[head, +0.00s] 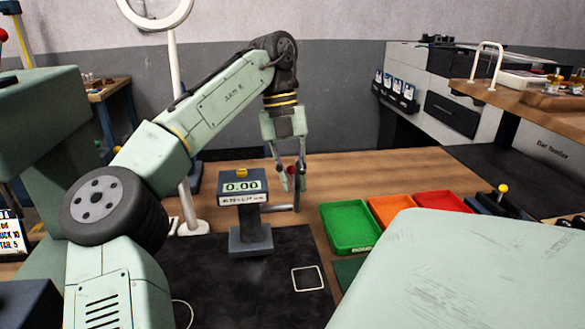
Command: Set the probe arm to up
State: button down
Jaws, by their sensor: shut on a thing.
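The gauge (243,187) stands on the dark mat, with a lit display reading 0.00 and a yellow button on top. Its grey probe arm (280,208) sticks out from the post to the right, roughly level, toward my fingertips. My gripper (293,186) points down just right of the display, shut on the probe arm's outer end. A small dark red part shows between the fingers. The fingers hide most of the arm's end, so its exact shape and the contact are hard to see.
Green (350,228), orange (391,209) and red (441,203) trays stand right of the gauge. A white lamp post (180,120) rises to its left. A white square outline (307,279) marks the mat. A pale green surface (465,275) fills the lower right.

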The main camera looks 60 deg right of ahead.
jog(key=shift+f, duration=0.1)
jog(key=c, duration=1.7)
grip_release()
